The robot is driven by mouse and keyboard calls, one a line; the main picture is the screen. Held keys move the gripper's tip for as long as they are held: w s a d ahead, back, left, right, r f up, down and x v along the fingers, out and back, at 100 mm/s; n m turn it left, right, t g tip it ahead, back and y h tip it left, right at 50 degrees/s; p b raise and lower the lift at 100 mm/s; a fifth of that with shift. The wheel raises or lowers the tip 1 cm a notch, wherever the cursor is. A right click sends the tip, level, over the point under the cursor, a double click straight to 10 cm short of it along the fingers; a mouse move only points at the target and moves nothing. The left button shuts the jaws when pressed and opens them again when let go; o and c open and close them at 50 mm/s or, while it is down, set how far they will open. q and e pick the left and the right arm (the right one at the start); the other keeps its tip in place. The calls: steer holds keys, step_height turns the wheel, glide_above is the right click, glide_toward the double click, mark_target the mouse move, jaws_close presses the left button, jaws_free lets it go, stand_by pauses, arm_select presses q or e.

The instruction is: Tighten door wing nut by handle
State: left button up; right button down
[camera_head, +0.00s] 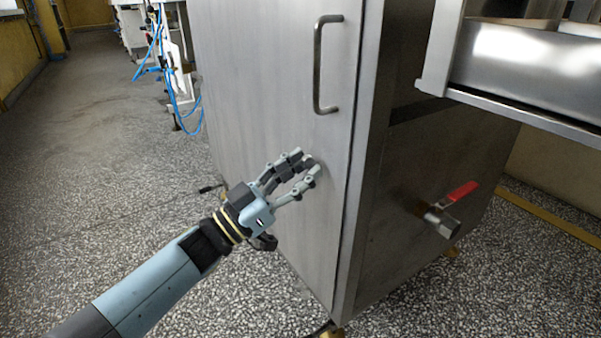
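The steel cabinet door (265,80) stands closed or nearly so, with a bent-rod vertical handle (318,65) near its right edge. My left gripper (304,163) is at the door's right side, well below the handle, with its fingertips at the door face. Its two fingers are apart. A small dark, rounded piece (314,163), perhaps the wing nut, shows between and just beyond the fingertips. Its shape is mostly hidden, and I cannot tell whether the fingers press on it. My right gripper is out of view.
A valve with a red lever (458,194) sticks out of the cabinet's right side. A steel tray-like frame (530,75) overhangs at upper right. Blue hoses (155,45) and white equipment stand at the back left. The speckled floor (100,150) at left is clear.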

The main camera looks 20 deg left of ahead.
arm_select(q)
jaws_close()
